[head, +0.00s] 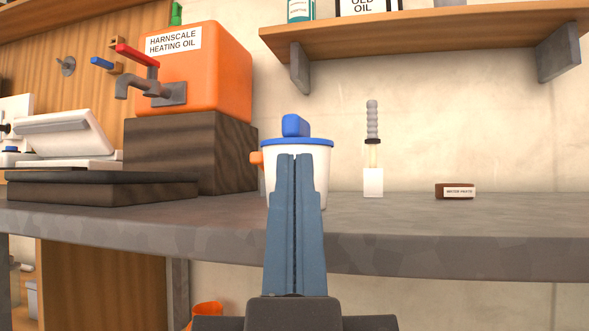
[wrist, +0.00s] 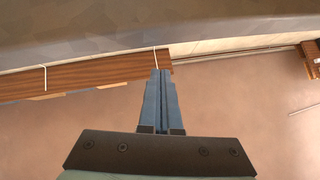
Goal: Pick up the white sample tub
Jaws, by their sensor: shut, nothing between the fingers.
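A white tub (head: 285,172) with a blue lid and blue knob stands on the grey counter in the head view, with an orange tab on its left side. My gripper (head: 297,157) covers much of its front. My fingers are pressed together and empty, pointing toward the counter. In the wrist view my gripper (wrist: 161,72) shows over the floor near the counter's edge, and the tub is not visible there. A smaller white block or cup (head: 373,183) stands right of the tub, with a grey ribbed handle rising above it.
The grey counter (head: 430,235) has a small brown labelled box (head: 455,191) at right. An orange oil tank (head: 200,75) stands on a dark block (head: 190,150) at left, beside dark slabs (head: 100,190). A wooden shelf (head: 430,35) hangs above. The right counter is mostly clear.

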